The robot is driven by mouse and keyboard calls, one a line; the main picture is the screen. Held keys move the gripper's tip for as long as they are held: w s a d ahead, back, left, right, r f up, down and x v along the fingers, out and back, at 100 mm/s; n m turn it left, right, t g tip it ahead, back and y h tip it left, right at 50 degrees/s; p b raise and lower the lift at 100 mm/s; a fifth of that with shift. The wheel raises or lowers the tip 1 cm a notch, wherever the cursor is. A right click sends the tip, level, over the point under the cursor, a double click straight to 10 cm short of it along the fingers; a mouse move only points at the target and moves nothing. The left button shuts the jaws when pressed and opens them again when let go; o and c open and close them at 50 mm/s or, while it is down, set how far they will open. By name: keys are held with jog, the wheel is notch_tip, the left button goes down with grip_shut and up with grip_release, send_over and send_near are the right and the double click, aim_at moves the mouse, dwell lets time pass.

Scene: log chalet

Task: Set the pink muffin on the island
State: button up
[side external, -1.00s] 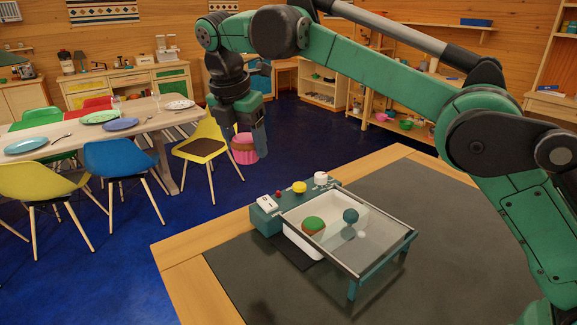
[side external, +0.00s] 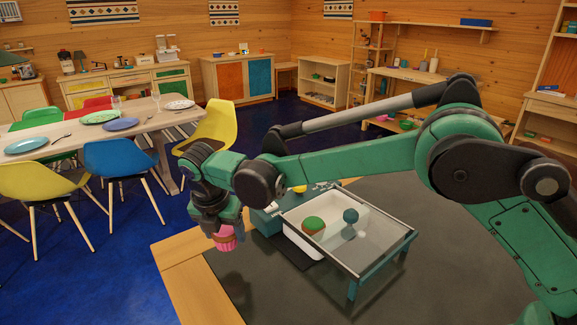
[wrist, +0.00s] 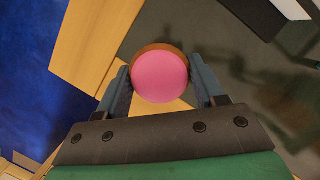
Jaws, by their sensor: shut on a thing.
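The pink muffin (side external: 226,241) hangs from my gripper (side external: 222,229) in the side view. In the wrist view its round pink top (wrist: 160,78) sits between the two blue fingers, with a brown edge behind it. My gripper is shut on it. The island (side external: 235,280) has a dark grey top and a wooden border. The muffin is over the island's left part, near the wooden border. It appears apart from the surface, but the exact height is hard to tell.
A teal frame with a clear top (side external: 372,245) stands on the island, right of the muffin. A green-topped muffin (side external: 314,224) and a teal ball (side external: 351,216) show within it. The grey top in front of it is clear. A dining table (side external: 60,140) with chairs is behind left.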

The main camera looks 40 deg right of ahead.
aim_at(230, 263)
jog(key=shift+f, duration=2.3)
jog(key=shift+f, duration=0.15)
jog(key=o, duration=1.3)
jog(key=shift+c, duration=0.2)
